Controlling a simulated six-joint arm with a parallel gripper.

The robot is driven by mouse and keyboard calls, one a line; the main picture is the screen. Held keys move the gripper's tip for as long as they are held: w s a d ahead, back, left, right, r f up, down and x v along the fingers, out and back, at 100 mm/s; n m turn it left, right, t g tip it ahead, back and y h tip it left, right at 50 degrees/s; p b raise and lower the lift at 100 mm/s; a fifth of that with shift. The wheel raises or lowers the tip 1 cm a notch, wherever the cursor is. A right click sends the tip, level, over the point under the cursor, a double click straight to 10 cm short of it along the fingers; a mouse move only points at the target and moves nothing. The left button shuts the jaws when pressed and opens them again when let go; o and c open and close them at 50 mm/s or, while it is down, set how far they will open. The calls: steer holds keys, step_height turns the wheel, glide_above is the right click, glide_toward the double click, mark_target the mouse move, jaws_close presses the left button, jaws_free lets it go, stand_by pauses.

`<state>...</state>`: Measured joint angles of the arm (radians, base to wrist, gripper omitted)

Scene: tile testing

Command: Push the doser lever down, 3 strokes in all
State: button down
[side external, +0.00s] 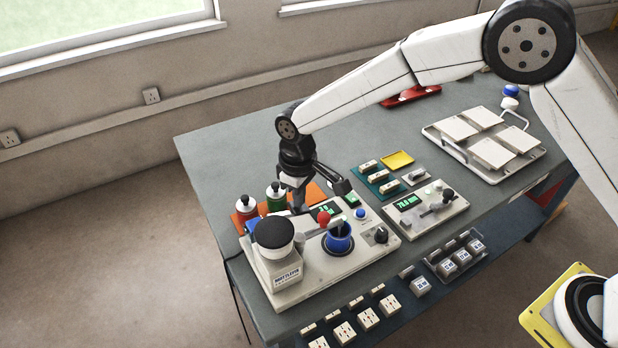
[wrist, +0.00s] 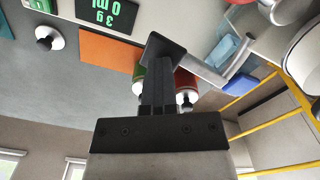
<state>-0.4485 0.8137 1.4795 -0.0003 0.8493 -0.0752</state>
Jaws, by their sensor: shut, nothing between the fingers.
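The doser (side external: 345,262) is a light grey unit near the table's front left corner, with a black-topped housing (side external: 275,235) and a blue cup (side external: 338,238). A red ball knob (side external: 323,217), apparently the lever's end, stands just behind the cup. My gripper (side external: 299,206) is shut and empty, pointing down over the back of the doser, left of the red knob. Whether it touches anything is unclear.
A red bottle (side external: 246,208) and a green bottle (side external: 275,197) stand close behind the doser. A lit display (side external: 325,208) is near my gripper. A second control box (side external: 427,208) and a tray of white tiles (side external: 484,141) are to the right. The back left of the table is clear.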

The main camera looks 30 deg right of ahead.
steer(key=shift+r, duration=2.05)
steer(key=shift+r, duration=2.5)
steer(key=s+d+f+m+t, duration=0.2)
steer(key=s+d+m, duration=0.4)
steer(key=s+d, duration=1.3)
steer(key=d+f, duration=0.1)
steer(key=d, duration=0.2)
steer(key=shift+s+d+t, duration=0.15)
steer(key=shift+d+t, duration=0.15)
steer(key=shift+d, duration=0.1)
